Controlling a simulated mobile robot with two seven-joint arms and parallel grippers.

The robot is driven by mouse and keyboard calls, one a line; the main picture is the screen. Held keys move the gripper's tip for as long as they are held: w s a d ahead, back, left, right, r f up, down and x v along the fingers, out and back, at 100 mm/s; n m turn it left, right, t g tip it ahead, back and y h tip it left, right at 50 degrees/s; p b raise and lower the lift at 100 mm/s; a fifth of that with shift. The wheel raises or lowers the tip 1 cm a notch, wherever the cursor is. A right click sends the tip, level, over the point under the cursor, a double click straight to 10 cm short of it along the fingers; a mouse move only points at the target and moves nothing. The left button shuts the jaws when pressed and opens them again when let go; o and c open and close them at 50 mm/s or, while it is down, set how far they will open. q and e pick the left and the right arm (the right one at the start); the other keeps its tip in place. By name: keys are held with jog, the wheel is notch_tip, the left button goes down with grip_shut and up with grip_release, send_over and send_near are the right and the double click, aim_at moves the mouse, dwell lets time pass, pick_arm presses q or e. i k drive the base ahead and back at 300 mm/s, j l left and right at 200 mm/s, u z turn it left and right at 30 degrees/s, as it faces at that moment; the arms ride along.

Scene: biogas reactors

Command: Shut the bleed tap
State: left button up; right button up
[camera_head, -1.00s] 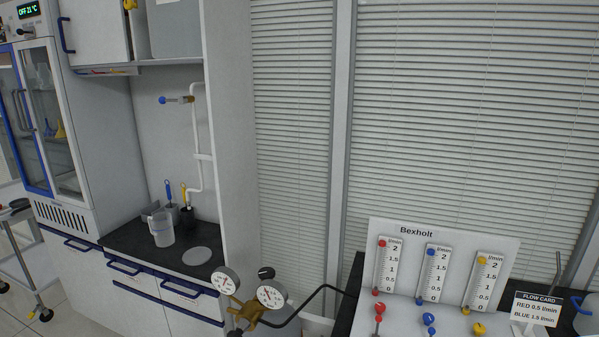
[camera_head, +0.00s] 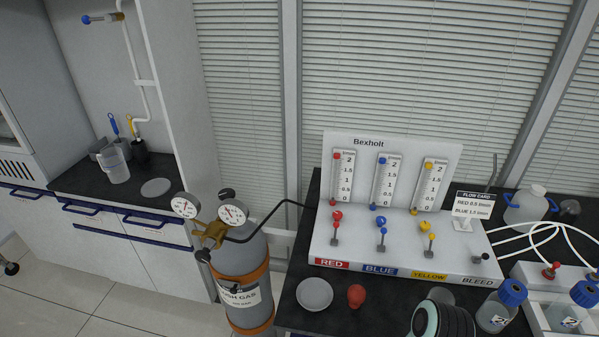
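The Bexholt flow panel (camera_head: 330,240) stands on the dark bench in the camera_head view. The bleed tap (camera_head: 480,258) is a small dark knob at the right end of its base, just above the word BLEED. Its handle is too small to tell whether it is open or shut. Red (camera_head: 336,217), blue (camera_head: 381,222) and yellow (camera_head: 425,227) taps stand in a row to its left, below three flow tubes with matching coloured tops.
A gas cylinder (camera_head: 262,258) with two gauges stands left of the bench. A grey dish (camera_head: 314,294) and a red bulb (camera_head: 356,295) lie in front of the panel. Blue-capped bottles (camera_head: 494,318), a flow card (camera_head: 473,205) and white tubes are at the right.

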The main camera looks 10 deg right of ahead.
aim_at(484, 256)
jog(key=z, duration=1.85)
